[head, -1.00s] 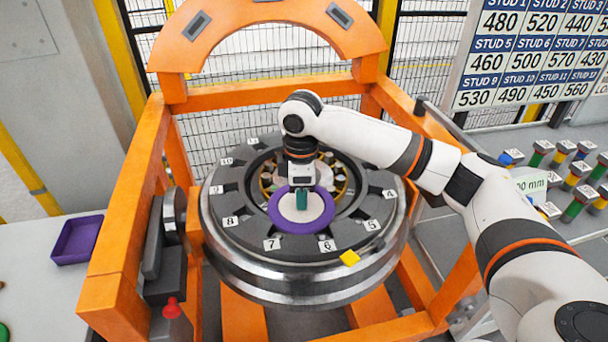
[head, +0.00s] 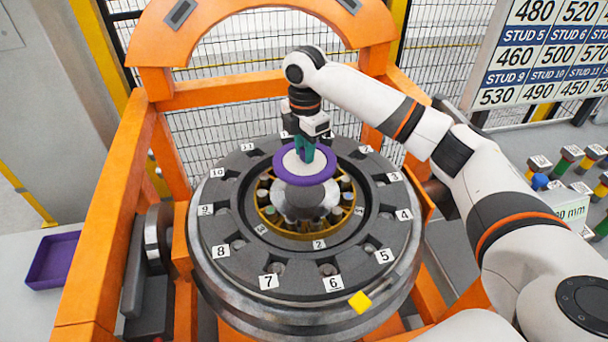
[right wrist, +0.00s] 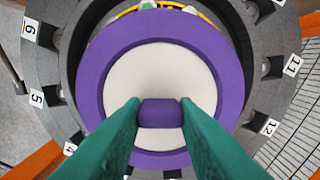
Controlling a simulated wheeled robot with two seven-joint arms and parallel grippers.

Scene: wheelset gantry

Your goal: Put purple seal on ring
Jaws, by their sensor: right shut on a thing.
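The purple seal (head: 284,174) is a thick purple disc with a white centre and a small purple handle. My right gripper (head: 305,153) has green fingers and is shut on that handle. The handle shows between the fingertips in the right wrist view (right wrist: 160,113). The seal appears raised over the grey central hub (head: 305,203), with a gap in the picture between it and the dark ring. The dark grey ring (head: 238,265) has numbered tags and lies flat on the wheel. A gold inner ring (head: 268,219) with rollers circles the hub. My left gripper is out of view.
The orange gantry (head: 90,230) frames the wheel on both sides and behind. A yellow block (head: 360,301) sits at the ring's front edge. A purple tray (head: 55,262) is at the left. Coloured studs (head: 568,158) stand on the right table below a number board (head: 550,50).

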